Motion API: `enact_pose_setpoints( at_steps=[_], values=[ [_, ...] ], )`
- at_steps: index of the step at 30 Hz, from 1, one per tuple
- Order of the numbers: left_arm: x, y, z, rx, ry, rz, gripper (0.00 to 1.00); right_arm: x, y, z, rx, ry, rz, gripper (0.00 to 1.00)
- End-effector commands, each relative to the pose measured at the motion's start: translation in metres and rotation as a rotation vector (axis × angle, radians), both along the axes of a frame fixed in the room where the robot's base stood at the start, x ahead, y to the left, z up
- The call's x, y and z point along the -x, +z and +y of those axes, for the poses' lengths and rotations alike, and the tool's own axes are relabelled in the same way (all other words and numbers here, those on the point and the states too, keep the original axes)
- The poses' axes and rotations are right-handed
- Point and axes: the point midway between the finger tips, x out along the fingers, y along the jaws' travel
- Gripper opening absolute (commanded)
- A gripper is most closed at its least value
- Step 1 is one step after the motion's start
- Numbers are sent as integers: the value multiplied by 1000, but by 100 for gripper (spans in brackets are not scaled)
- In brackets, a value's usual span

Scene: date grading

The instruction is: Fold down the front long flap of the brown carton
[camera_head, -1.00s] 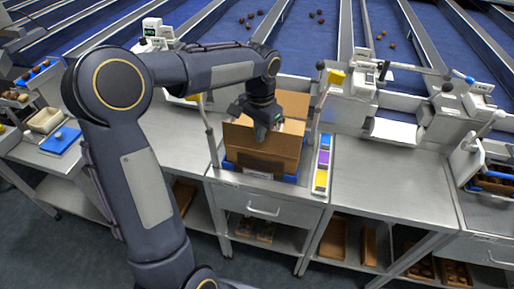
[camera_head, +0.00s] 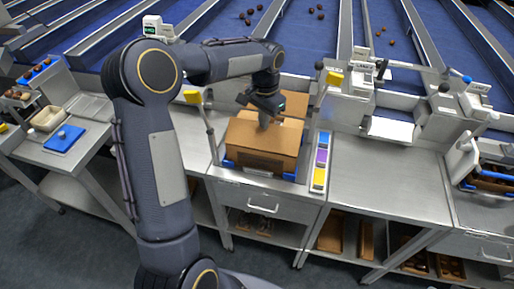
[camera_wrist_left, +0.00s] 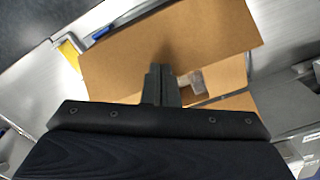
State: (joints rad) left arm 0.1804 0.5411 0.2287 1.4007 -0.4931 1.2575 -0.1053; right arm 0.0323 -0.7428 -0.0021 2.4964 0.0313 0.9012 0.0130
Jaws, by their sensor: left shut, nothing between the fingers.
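The brown carton (camera_head: 250,160) stands on the steel bench in a blue-edged holder. Its front long flap (camera_head: 258,134) lies folded inward over the top, and it fills much of the left wrist view (camera_wrist_left: 165,45). My left gripper (camera_head: 266,120) is shut and empty, its fingertips at the inner edge of the front flap, touching or just above it. In the left wrist view the shut fingers (camera_wrist_left: 161,85) overlap the flap's edge. Another flap (camera_head: 292,104) shows at the back right, and a small gap shows the inside of the carton. My right gripper is not in view.
A strip of blue, purple and yellow blocks (camera_head: 320,160) lies right of the carton. Posts with yellow tops (camera_head: 193,97) stand on both sides. Conveyor lanes with dates run behind.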

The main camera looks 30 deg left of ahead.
Motion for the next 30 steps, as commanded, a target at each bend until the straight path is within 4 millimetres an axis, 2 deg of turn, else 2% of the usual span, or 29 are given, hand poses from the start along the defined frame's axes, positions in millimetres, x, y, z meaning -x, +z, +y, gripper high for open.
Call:
enact_pose_setpoints(
  at_steps=[11, 30],
  values=[
    [-2, -1, 0, 0, 0, -1, 0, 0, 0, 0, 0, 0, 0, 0],
    [-2, -32, 0, 0, 0, 0, 0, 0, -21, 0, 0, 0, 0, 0]
  ],
)
